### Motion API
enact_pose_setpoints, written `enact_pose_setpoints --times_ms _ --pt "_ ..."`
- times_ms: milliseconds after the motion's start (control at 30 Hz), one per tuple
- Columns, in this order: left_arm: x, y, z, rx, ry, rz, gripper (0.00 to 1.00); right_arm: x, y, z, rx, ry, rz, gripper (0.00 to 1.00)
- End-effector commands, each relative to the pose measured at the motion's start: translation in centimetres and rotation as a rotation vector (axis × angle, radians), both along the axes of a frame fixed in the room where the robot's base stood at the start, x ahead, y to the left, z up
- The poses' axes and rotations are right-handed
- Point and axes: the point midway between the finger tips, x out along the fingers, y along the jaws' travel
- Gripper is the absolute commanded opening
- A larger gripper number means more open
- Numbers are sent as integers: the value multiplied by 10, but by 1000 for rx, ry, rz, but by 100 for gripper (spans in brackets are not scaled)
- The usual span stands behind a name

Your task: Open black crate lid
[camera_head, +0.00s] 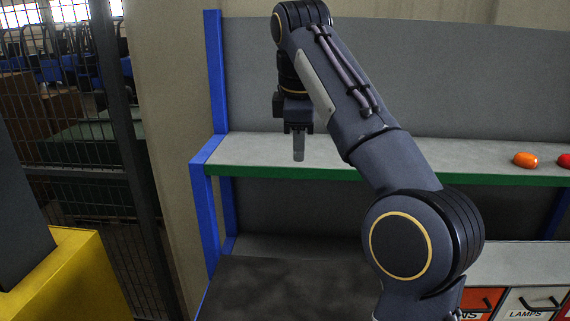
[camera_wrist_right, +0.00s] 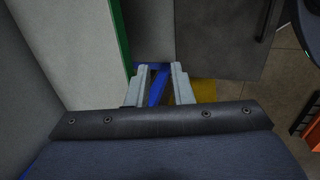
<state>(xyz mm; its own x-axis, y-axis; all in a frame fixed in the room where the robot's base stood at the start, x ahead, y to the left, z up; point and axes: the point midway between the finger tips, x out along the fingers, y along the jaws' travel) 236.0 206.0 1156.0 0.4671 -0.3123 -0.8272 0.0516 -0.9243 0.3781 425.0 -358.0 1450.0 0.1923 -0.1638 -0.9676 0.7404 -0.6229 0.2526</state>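A broad dark surface (camera_head: 290,285), which looks like the black crate's lid, lies flat below the shelf in the head view. In the right wrist view a dark panel (camera_wrist_right: 215,45) with a bar-like handle (camera_wrist_right: 269,20) along its right side looks like the same lid. My right gripper (camera_head: 299,158) hangs pointing down in front of the shelf, above and apart from the dark surface. In the wrist view its two fingers (camera_wrist_right: 160,70) stand apart with nothing between them. My left gripper is not in view.
A grey shelf (camera_head: 410,154) with a green front edge and blue posts (camera_head: 215,75) is close to my right gripper. An orange object (camera_head: 525,159) and a red one (camera_head: 564,160) lie on it. Labelled bins (camera_head: 531,302) stand lower right. A mesh fence (camera_head: 80,130) is left.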

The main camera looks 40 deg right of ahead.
Motion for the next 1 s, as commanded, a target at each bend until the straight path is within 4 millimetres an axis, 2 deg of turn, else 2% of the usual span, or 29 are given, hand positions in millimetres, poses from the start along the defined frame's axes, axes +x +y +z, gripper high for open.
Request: enact_pose_setpoints --times_ms 500,867,900,1000 --pt "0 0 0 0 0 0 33 13 -11 -66 1 2 0 20" --pt "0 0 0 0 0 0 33 14 -12 -74 1 0 0 20" --pt "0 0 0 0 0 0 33 14 -12 -74 1 1 0 19" --pt "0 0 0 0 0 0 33 14 -12 -73 1 1 0 6"
